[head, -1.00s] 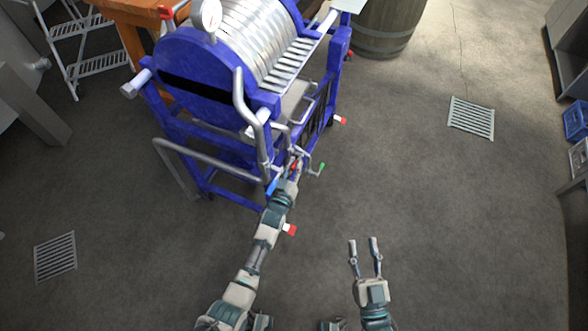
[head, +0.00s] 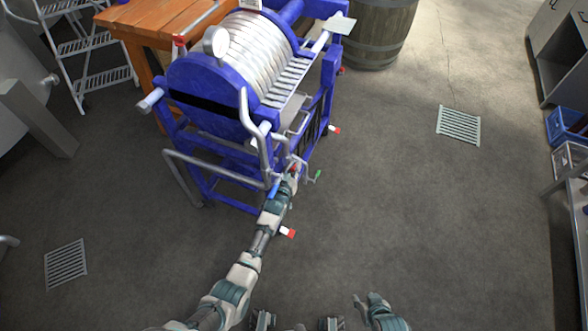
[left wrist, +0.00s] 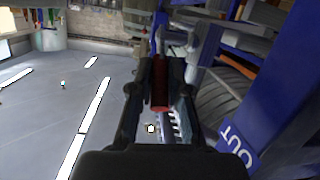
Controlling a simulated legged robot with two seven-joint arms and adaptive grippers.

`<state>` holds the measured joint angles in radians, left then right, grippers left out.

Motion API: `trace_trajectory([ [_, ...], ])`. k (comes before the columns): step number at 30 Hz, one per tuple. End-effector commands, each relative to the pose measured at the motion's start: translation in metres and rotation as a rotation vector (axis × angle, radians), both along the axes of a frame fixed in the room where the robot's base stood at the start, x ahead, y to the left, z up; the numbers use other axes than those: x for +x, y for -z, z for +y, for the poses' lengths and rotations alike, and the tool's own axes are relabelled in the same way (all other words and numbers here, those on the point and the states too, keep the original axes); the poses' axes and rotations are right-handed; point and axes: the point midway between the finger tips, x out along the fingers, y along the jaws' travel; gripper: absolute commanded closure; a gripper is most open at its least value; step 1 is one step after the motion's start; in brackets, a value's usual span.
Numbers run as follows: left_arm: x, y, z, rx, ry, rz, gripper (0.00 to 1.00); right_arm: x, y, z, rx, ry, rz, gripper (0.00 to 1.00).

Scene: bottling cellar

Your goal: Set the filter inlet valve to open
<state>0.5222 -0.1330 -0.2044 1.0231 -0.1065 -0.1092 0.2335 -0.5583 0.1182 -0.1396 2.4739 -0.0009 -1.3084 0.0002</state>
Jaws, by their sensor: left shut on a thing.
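The blue plate filter (head: 212,85) stands at the upper middle of the head view, with pipes and small valves at its front right corner. My left gripper (head: 292,172) is at these valves, shut on a red valve handle (head: 295,166). In the left wrist view the red handle (left wrist: 160,90) lies between the two dark fingers (left wrist: 160,100). A blue handle (head: 273,188) is just left of the gripper and a green one (head: 318,174) just right. The valve body is mostly hidden. My right gripper (head: 362,303) is low in the head view, its jaw opening unclear.
A barrel (head: 375,35) and a wooden table (head: 150,22) stand behind the filter. Floor grates (head: 458,125) lie in the floor.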

Motion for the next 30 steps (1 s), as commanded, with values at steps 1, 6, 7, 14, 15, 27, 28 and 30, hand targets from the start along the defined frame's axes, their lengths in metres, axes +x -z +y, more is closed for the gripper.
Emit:
trace_trajectory([
  [1,0.001,-0.002,0.0,0.0,0.0,-0.001,1.0,-0.002,0.0,-0.001,-0.002,0.001,0.008,0.6],
  [6,0.001,-0.001,0.0,0.0,0.0,0.002,1.0,-0.004,0.001,-0.001,-0.004,0.001,0.019,0.6],
  [7,0.001,-0.001,0.0,0.0,0.0,0.002,1.0,-0.004,0.001,-0.001,-0.004,0.001,0.018,0.6],
  [14,0.001,-0.001,0.0,0.001,0.0,0.001,0.73,-0.002,0.001,-0.001,-0.004,0.001,0.018,0.6],
  [15,0.001,-0.001,0.0,0.001,0.0,0.001,0.63,-0.002,0.001,-0.001,-0.004,0.001,0.018,0.6],
  [27,-0.003,-0.002,0.001,0.002,0.0,0.002,0.58,-0.004,0.001,-0.001,-0.003,0.0,0.015,0.6],
  [28,-0.005,-0.002,0.002,0.002,0.0,0.002,0.58,-0.004,0.001,-0.001,-0.003,0.0,0.015,0.6],
  [30,-0.012,-0.003,0.004,0.002,-0.002,0.001,0.58,-0.003,0.001,-0.001,-0.003,0.0,0.015,0.6],
])
